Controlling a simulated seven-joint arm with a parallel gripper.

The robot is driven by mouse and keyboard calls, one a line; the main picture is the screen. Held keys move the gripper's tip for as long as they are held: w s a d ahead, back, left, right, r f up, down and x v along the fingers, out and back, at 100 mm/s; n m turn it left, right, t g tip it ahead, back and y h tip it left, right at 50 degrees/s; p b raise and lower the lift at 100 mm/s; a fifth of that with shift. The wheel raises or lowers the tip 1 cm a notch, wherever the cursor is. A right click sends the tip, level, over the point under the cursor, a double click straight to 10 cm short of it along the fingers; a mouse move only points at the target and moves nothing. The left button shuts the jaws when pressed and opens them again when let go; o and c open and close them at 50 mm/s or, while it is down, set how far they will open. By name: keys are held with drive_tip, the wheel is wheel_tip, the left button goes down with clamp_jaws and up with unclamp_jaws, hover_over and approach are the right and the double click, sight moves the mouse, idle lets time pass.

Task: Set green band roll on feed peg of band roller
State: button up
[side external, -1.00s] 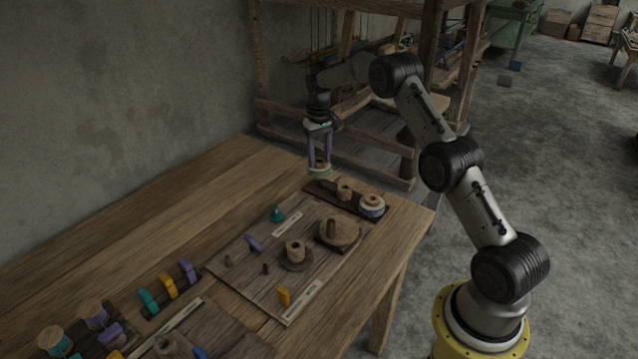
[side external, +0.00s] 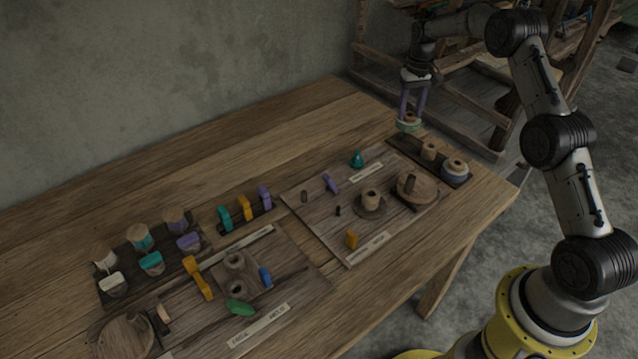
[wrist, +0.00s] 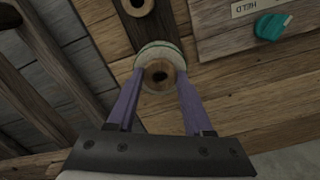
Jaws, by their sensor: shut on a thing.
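My gripper (side external: 409,117) is shut on the green band roll (side external: 407,126), a pale roll with a green edge and a wooden core. In the wrist view, the roll (wrist: 160,56) sits between the two purple fingers, its core hole facing the camera. It is at the far left end of the dark rack (side external: 442,163), apparently just above it. A board (side external: 322,215) nearer the camera carries a round wooden disc with an upright peg (side external: 411,183), a spool on a round base (side external: 371,199) and small pegs (side external: 304,196). I cannot tell which is the feed peg.
The rack also holds a wooden core (side external: 428,151) and a blue-and-white roll (side external: 455,168). A teal knob (side external: 357,160), a purple piece (side external: 331,184) and a yellow piece (side external: 351,239) stand up from the board. The loom frame (side external: 470,100) stands behind the table.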

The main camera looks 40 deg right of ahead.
wheel_tip(320, 180, up, 8)
drive_tip(key=n, duration=0.8)
hover_over(304, 192)
drive_tip(key=shift+f, duration=5.8)
drive_tip(key=shift+f, duration=0.2)
drive_tip(key=shift+f, duration=0.3)
drive_tip(key=shift+f, duration=0.15)
